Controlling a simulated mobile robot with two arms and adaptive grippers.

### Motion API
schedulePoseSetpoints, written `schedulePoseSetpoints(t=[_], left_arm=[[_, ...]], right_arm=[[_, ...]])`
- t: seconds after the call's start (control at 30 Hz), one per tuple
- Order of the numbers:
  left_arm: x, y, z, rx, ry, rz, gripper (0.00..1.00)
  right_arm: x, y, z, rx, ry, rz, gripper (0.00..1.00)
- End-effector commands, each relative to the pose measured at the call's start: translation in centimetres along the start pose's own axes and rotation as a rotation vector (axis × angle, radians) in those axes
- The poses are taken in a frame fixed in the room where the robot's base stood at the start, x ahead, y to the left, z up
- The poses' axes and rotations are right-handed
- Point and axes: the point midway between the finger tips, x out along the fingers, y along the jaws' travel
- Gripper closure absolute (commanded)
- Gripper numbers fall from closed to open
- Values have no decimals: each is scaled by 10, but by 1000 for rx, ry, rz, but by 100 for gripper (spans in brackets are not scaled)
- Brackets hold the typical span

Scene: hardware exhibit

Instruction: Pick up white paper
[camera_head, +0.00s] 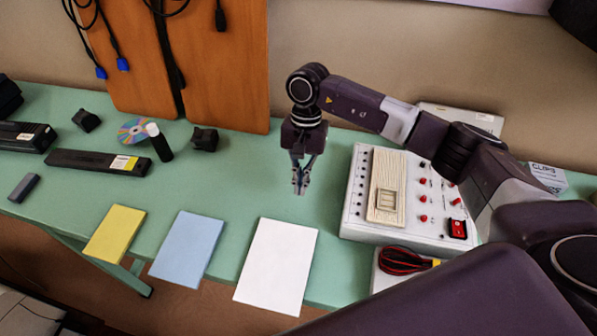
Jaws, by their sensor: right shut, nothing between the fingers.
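The white paper (276,266) lies flat on the green table, its lower part reaching past the table's front edge in the picture. A blue sheet (187,247) and a yellow sheet (115,234) lie to its left. My right gripper (300,190) points down above the table, behind the white paper and apart from it. Its fingers are shut with nothing between them. My left gripper is not in view.
A white panel box (366,227) with red knobs stands right of the gripper. Red and black cables (402,261) lie in front of it. A disc (136,130), a dark cylinder (159,143) and black cartridges (97,162) are at the left. Green table (235,185) is clear behind the papers.

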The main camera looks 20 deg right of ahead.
Motion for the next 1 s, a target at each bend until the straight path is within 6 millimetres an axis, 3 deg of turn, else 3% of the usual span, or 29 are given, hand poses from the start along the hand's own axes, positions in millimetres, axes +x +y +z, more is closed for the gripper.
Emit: schedulePoseSetpoints(t=[0.13,0.23,0.43,0.8,1.0], left_arm=[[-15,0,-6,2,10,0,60],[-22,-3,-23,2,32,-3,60],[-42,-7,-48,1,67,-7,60],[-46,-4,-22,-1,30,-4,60],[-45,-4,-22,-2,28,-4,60]], right_arm=[[32,1,3,0,-5,4,100],[53,1,3,0,-5,4,100],[58,0,28,-3,-2,2,100],[64,0,39,-1,1,0,100],[64,0,39,-1,1,0,100]])
